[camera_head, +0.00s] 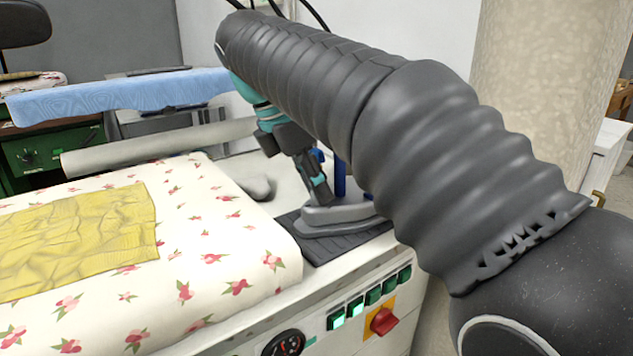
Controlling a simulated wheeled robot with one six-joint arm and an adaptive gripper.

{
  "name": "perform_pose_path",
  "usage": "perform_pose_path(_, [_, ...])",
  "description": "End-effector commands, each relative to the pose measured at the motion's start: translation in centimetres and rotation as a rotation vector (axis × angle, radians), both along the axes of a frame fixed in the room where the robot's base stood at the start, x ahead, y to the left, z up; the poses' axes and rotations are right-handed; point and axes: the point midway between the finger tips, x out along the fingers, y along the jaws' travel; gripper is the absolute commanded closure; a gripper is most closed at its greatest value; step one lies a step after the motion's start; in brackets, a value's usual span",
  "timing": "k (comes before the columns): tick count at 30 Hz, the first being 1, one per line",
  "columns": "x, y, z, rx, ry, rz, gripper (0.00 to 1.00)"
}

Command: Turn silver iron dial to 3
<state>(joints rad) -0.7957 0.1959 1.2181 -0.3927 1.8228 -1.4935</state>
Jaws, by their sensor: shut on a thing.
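The silver iron (345,214) sits on a dark ribbed mat (318,250) at the right end of the ironing station. Blue parts of its handle (340,172) stand up behind my fingers. My gripper (321,192) reaches down from above onto the top of the iron, with its fingers close together. It is shut on what appears to be the iron's dial. The dial itself and its numbers are hidden by the fingers, so its setting cannot be read. My dark sleeved arm covers the right part of the iron.
A floral padded board (215,215) with a yellow cloth (80,240) lies left of the iron. The station's front panel has several green buttons (355,307), a red knob (383,321) and a gauge (284,344). A blue cloth (120,97) covers another board behind. A thick column (545,90) stands at right.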

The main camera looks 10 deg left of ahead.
Motion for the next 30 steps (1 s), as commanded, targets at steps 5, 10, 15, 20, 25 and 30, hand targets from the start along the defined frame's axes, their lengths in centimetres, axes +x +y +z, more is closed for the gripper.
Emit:
perform_pose_path(5, [0.24, 0.09, -0.07, 0.001, -0.001, -0.146, 1.00])
perform_pose_path(10, [0.29, 0.09, -0.06, 0.000, -0.001, -0.258, 1.00])
perform_pose_path(15, [0.30, 0.11, -0.05, 0.000, 0.000, -0.334, 1.00])
perform_pose_path(20, [0.34, 0.12, -0.06, 0.001, 0.000, -0.375, 1.00])
perform_pose_path(25, [0.33, 0.11, -0.06, 0.001, 0.000, -0.393, 1.00])
perform_pose_path(30, [0.32, 0.10, -0.06, 0.001, 0.000, -0.395, 1.00])
